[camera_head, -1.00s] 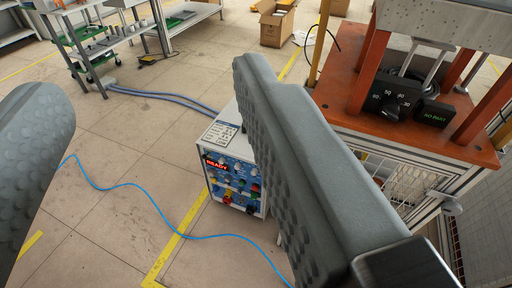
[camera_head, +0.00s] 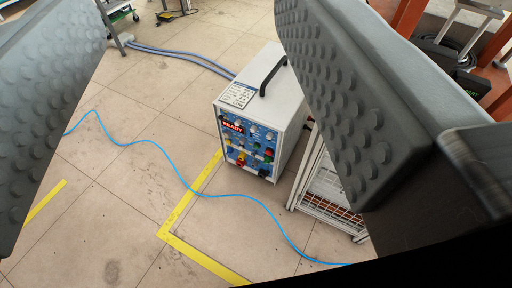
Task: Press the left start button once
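A white box-shaped unit (camera_head: 290,95) stands on the floor near the middle of the view, with a black handle on top. Its blue front panel (camera_head: 250,137) carries a red sign reading "READY" and several small coloured buttons and knobs. They are too small to tell which one is the left start button. My gripper (camera_head: 190,110) is open and empty, its two grey dimpled fingers wide apart at the left and right. The unit shows between the fingers, well beyond them. The right finger hides the area to the right of the unit.
An orange-framed machine (camera_head: 410,18) on a metal stand is partly hidden at the upper right. A wire-mesh frame (camera_head: 330,190) stands right of the unit. A blue cable (camera_head: 150,145) and yellow tape (camera_head: 185,205) lie on the floor.

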